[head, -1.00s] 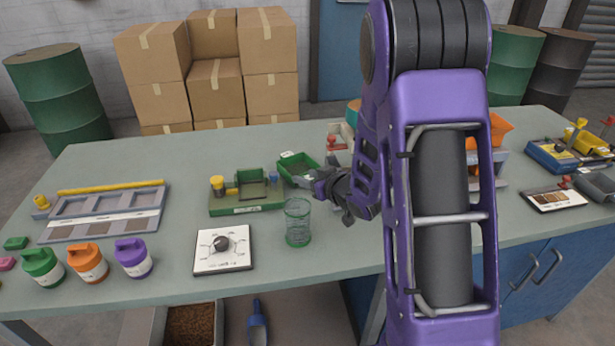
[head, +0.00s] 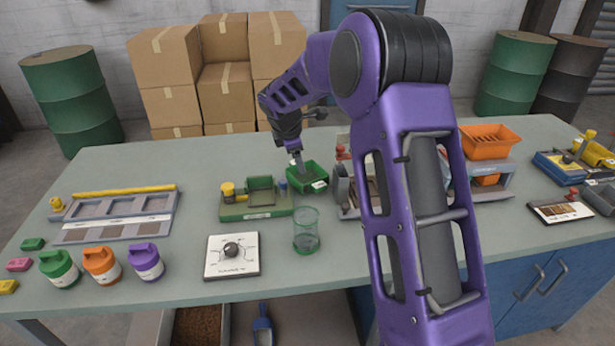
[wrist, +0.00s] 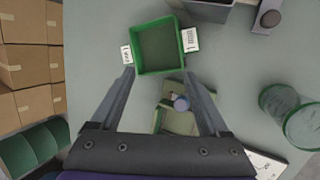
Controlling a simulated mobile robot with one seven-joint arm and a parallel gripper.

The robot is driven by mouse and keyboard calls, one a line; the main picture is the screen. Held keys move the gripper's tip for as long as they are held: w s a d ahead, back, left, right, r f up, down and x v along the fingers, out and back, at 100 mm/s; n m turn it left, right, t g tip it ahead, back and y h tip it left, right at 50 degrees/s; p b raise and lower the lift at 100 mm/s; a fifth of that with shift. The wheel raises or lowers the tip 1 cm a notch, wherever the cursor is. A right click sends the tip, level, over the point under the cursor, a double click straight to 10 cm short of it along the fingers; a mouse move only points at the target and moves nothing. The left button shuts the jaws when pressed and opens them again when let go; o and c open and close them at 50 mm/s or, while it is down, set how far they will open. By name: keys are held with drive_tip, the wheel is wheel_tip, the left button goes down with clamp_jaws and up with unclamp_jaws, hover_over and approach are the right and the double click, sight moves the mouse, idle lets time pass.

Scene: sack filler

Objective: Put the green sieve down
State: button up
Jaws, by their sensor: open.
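The green sieve (head: 283,170) is a small square open box with white labels on two opposite sides. In the head view it sits on the grey-green table, right of the green fixture with the yellow knob (head: 252,207). In the wrist view the sieve (wrist: 158,45) lies just beyond my fingertips, its inside empty. My gripper (head: 298,163) points down over the sieve's back edge in the head view. In the wrist view my gripper (wrist: 158,78) is open, its fingers apart and nothing held between them. I cannot tell whether a fingertip touches the sieve.
A clear green-tinted cup (head: 306,232) stands in front of the sieve. A white plate with a dark knob (head: 232,257) lies left of the cup. A machine with an orange hopper (head: 490,142) stands at right, partly behind my arm. Bare table lies behind the green fixture.

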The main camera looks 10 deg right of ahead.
wheel_tip(320, 180, up, 6)
drive_tip(key=s+n+g+h, duration=0.2)
drive_tip(key=s+n+g, duration=0.1)
drive_tip(key=n, duration=0.1)
hover_over(318, 184)
drive_tip(key=s+a, duration=0.2)
wheel_tip(318, 184, down, 10)
drive_tip(key=shift+w+a+x, duration=0.1)
drive_tip(key=shift+w+x, duration=0.05)
drive_tip(key=shift+x, duration=0.85)
drive_tip(key=shift+w+a+x, duration=0.1)
drive_tip(key=shift+w+x, duration=0.05)
drive_tip(key=shift+x, duration=0.9)
drive_tip(key=shift+w+a+x, duration=0.1)
drive_tip(key=shift+w+x, duration=0.05)
drive_tip(key=shift+x, duration=0.85)
clamp_jaws()
